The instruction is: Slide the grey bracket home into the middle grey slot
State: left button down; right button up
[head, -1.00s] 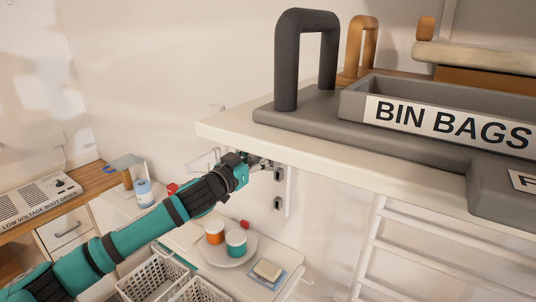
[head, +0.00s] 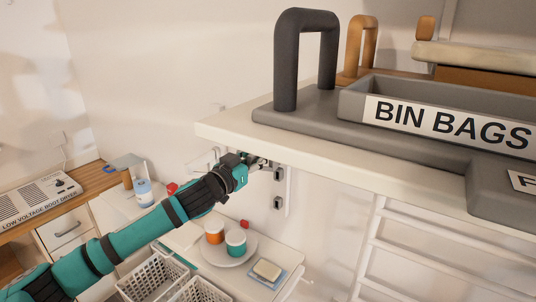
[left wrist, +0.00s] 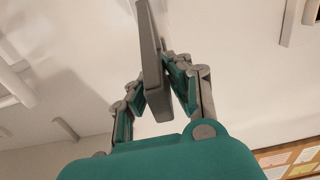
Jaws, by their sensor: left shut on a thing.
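My left gripper (head: 260,162) is at the wall under the white shelf's edge, beside the upper of two visible grey slots (head: 279,174). Another grey slot (head: 277,203) sits below it on the same pale upright strip. Any slot higher up is hidden behind my gripper and the shelf. In the left wrist view, my left gripper (left wrist: 162,85) is shut on the grey bracket (left wrist: 153,60), a long flat bar that runs up out of the picture. My right gripper is not in view.
The white shelf (head: 225,131) overhangs close above my left gripper, bearing a grey "BIN BAGS" tray (head: 355,104). Below are a plate (head: 228,262) with two cups, a soap dish (head: 268,283) and white baskets (head: 150,283). A white rack (head: 410,248) stands at right.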

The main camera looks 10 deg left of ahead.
aim_at(249, 164)
pick_arm(q)
jog(key=shift+s+a, duration=0.25)
jog(key=shift+s, duration=0.3)
jog(key=shift+v, duration=1.2)
jog(key=shift+d+f, duration=0.1)
jog(key=shift+f, duration=0.2)
jog(key=s+a+f+p, duration=0.2)
jog(key=s+f, duration=0.2)
jog(key=f, duration=0.6)
jog(key=shift+s, duration=0.3)
jog(key=shift+d+f, duration=0.1)
jog(key=shift+f, duration=0.05)
